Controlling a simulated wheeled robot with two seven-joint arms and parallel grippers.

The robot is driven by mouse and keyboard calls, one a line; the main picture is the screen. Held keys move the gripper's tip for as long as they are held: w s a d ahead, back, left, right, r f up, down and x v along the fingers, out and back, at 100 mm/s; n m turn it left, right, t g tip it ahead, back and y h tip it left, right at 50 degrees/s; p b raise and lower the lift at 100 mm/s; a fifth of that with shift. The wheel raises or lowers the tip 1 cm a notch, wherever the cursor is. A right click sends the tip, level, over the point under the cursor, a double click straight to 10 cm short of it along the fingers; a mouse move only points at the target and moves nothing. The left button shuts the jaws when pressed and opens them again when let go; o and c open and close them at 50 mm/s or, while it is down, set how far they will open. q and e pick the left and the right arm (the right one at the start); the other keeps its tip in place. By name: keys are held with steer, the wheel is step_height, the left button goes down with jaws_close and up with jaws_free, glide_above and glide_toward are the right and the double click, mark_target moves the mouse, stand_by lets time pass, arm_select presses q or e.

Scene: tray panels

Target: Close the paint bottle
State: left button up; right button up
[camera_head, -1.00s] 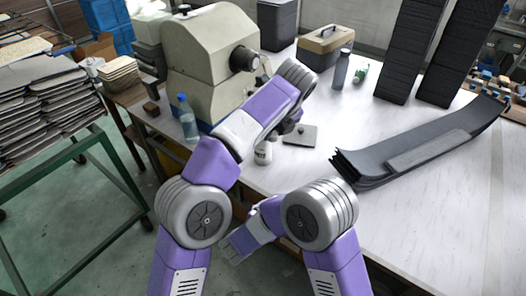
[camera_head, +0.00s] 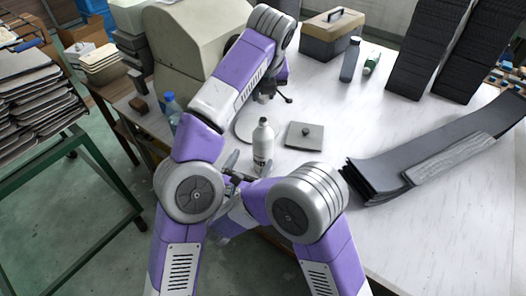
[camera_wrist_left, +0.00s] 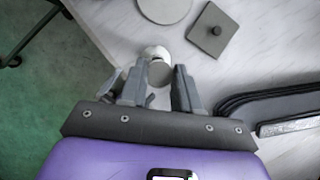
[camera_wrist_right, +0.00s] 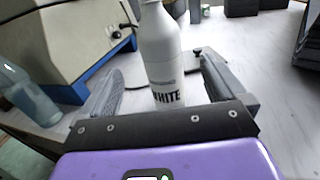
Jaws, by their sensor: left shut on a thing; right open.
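The white paint bottle (camera_head: 263,146) stands upright on the table in the head view. My left gripper (camera_head: 264,94) is above and behind it there, small and partly hidden by its arm. In the left wrist view the left gripper (camera_wrist_left: 158,82) is shut on a small grey disc, apparently the cap (camera_wrist_left: 160,73), with the white bottle (camera_wrist_left: 154,51) partly behind it. My right gripper (camera_head: 235,168) is open, low at the bottle's left in the head view. In the right wrist view its fingers (camera_wrist_right: 160,88) stand either side of the bottle (camera_wrist_right: 162,55), labelled "WHITE"; its top is cut off.
A square grey plate with a knob (camera_head: 305,134) lies right of the bottle, and a round plate (camera_head: 244,124) lies behind it. A beige machine (camera_head: 190,50) and blue bottle (camera_head: 170,104) stand left. Black panels (camera_head: 440,160) lie right. The table between is mostly clear.

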arm_select(q)
steer(key=shift+w, duration=0.1)
arm_select(e)
steer(key=x, duration=1.1)
steer(key=shift+w+d, duration=0.2)
steer(key=shift+w, duration=0.15)
steer(key=c, duration=1.5)
arm_select(q)
glide_above(263, 120)
steer(key=s, duration=0.2)
steer(key=shift+w+f, duration=0.15)
steer(key=shift+f, duration=1.1)
steer(key=shift+w+f, duration=0.1)
steer(key=shift+f, duration=1.15)
steer(key=shift+f, duration=0.1)
steer(key=shift+f, duration=0.8)
steer(key=shift+f, duration=0.55)
